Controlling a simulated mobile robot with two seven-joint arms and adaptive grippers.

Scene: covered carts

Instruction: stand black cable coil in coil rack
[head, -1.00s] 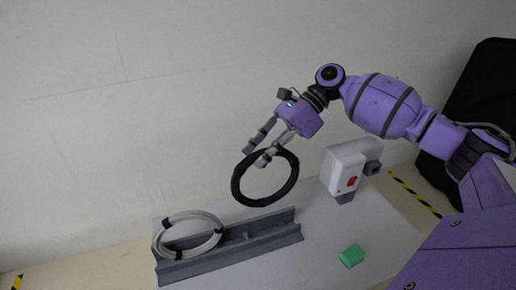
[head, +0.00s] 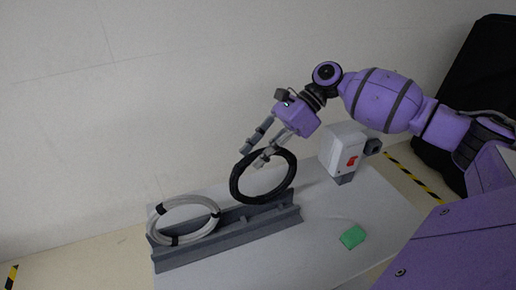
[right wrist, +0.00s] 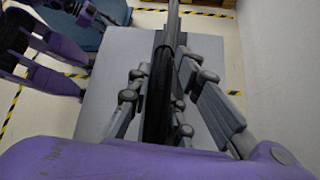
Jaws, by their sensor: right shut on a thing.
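The black cable coil (head: 263,199) is held upright by its upper edge in my right gripper (head: 254,155), which is shut on it. The coil's lower edge overlaps the right part of the grey coil rack (head: 225,240) in the head view; I cannot tell if it touches the rack. In the right wrist view the black coil (right wrist: 158,95) shows edge-on between the fingers (right wrist: 158,108), roughly in line with the rack. My left gripper is not in the head view.
A light grey coil (head: 164,209) with black ties stands tilted in the rack's left part. A white device with a red switch (head: 343,150) stands behind right. A green block (head: 352,237) lies on the pale cart top (head: 300,255) in front. A wall is behind.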

